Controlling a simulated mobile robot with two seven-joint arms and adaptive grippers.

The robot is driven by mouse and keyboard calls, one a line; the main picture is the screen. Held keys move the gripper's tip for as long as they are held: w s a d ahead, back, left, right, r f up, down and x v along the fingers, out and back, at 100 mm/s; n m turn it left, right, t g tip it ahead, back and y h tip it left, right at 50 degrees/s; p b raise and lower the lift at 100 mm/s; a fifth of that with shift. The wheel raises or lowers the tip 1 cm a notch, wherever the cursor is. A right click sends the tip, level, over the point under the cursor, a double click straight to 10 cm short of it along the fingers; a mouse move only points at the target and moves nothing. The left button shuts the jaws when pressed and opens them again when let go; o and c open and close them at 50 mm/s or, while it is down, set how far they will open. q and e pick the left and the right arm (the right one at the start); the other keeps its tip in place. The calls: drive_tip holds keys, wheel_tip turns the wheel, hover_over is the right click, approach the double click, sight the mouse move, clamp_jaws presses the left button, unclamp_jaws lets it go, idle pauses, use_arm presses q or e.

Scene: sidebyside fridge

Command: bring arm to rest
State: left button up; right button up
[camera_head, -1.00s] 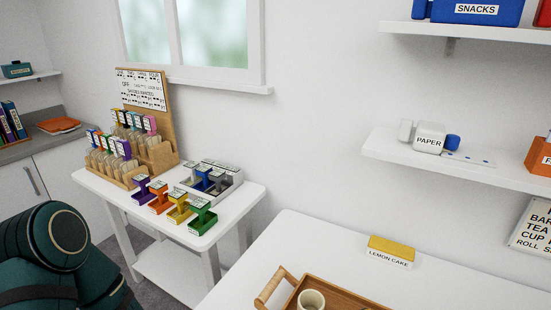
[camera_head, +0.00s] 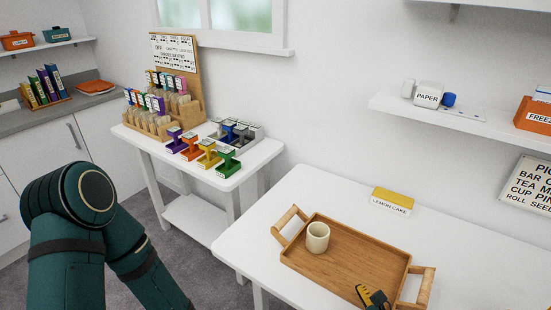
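My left arm (camera_head: 75,235), dark green, comes in at the lower left in front of the grey floor. Its gripper is out of the picture. A wooden tray (camera_head: 345,259) with two handles lies on the white table (camera_head: 262,238). A cream cup (camera_head: 318,237) stands upright in the tray's left part. A black and yellow object (camera_head: 372,297) shows at the tray's near edge, cut off by the frame; I cannot tell what it is.
A yellow lemon cake block (camera_head: 393,198) sits at the table's back. A white stand (camera_head: 228,182) holds colored holders and a wooden rack (camera_head: 178,108). A wall shelf (camera_head: 480,125) holds a paper box (camera_head: 428,95) and an orange box (camera_head: 534,115). Floor shows between my arm and the stand.

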drive_tip(key=s+a+f+n+g+h, duration=0.2)
drive_tip(key=s+a+f+n+g, duration=0.1)
drive_tip(key=n, duration=0.9)
drive_tip(key=s+a+f+n+g+h, duration=0.3)
drive_tip(key=s+a+f+n+g, duration=0.1)
drive_tip(key=n, duration=0.7)
drive_tip(key=shift+f+n, duration=0.4)
drive_tip(key=shift+f, duration=0.4)
